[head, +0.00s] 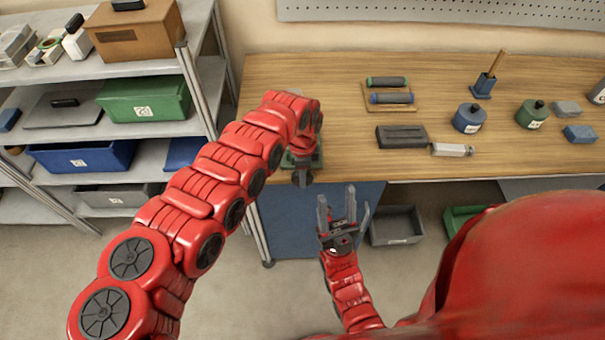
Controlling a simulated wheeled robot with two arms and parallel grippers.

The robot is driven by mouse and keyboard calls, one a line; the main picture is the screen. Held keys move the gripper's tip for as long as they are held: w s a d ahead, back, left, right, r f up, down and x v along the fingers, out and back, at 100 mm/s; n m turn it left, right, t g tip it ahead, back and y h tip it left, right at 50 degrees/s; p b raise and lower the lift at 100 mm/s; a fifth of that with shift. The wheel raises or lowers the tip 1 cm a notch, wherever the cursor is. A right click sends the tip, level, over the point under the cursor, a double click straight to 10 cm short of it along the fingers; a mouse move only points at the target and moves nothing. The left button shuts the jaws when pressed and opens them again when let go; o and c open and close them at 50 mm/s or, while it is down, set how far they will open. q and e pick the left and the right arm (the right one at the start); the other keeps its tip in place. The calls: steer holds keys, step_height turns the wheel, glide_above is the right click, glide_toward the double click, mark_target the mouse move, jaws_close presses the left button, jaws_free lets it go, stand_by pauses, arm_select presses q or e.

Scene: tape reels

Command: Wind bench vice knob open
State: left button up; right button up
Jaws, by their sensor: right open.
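A green body, probably the bench vice (317,158), shows at the front left edge of the wooden bench. Most of it is hidden behind my red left arm, and I cannot make out its knob clearly. My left gripper (302,178) is at the vice's front, at the bench edge. Its fingers are small and partly covered, so I cannot tell whether they are closed on the knob. My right gripper (342,208) is open and empty, pointing up in front of the bench, right of the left gripper and apart from the vice.
The wooden bench (440,90) holds blue and green rollers, a dark block (402,136), a light grey block (452,150), lidded jars and a blue holder. A grey bin (396,225) sits below. A shelf with bins (145,98) stands left. Bench middle has free room.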

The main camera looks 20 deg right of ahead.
arm_select(q)
jaws_close()
steer(key=shift+a+r+h+p, duration=0.15)
steer(key=shift+h+p, duration=0.15)
steer(key=shift+p, duration=0.3)
steer(key=shift+h+p, duration=0.4)
steer(key=shift+f, duration=0.2)
steer(key=o, duration=0.5)
jaws_free()
